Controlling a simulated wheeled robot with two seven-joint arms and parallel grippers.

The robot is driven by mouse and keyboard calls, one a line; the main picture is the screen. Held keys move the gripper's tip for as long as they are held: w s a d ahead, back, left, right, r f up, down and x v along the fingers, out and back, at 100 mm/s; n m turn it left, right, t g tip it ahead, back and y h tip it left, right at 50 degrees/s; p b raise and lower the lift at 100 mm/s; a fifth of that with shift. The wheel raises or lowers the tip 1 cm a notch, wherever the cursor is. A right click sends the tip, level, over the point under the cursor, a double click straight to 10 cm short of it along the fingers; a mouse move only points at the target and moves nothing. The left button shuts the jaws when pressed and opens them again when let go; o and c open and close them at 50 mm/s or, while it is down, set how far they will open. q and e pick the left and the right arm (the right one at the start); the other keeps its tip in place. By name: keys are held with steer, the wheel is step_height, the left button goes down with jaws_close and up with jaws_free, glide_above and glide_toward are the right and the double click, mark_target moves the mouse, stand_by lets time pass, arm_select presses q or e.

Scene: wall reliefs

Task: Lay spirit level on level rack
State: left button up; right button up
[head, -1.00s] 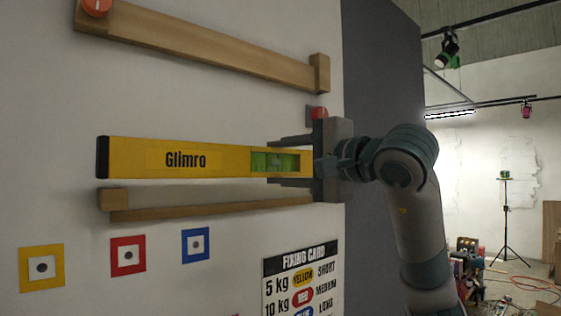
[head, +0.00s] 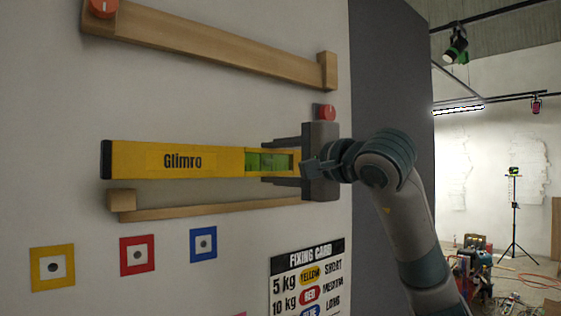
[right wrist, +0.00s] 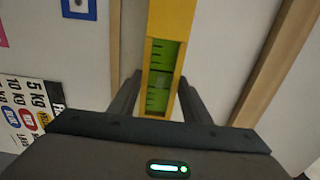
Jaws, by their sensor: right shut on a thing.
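The yellow spirit level (head: 215,160), marked Glimro with a green vial window, is held roughly horizontal in front of the wall. My right gripper (head: 285,162) is shut on its right end; the right wrist view also shows the level (right wrist: 170,25) between the fingers (right wrist: 158,97). A wooden rack (head: 215,208) with an end block at its left runs along the wall just below the level in the head view. The level hides part of the rack's upper side, and I cannot tell whether they touch. My left gripper is not in view.
A longer wooden rail (head: 215,50) with an end block is on the wall above. Red knobs (head: 326,112) sit near it. Yellow, red and blue square markers (head: 203,244) and a fixing card (head: 308,280) are below. The wall's right edge meets a dark panel (head: 390,80).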

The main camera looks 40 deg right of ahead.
steer(key=shift+w+a+p, duration=0.2)
steer(key=shift+w+p, duration=0.35)
steer(key=shift+w, duration=2.35)
steer(key=shift+f+b, duration=0.8)
steer(key=shift+f, duration=0.1)
steer(key=o, duration=1.1)
steer(key=shift+s, duration=0.1)
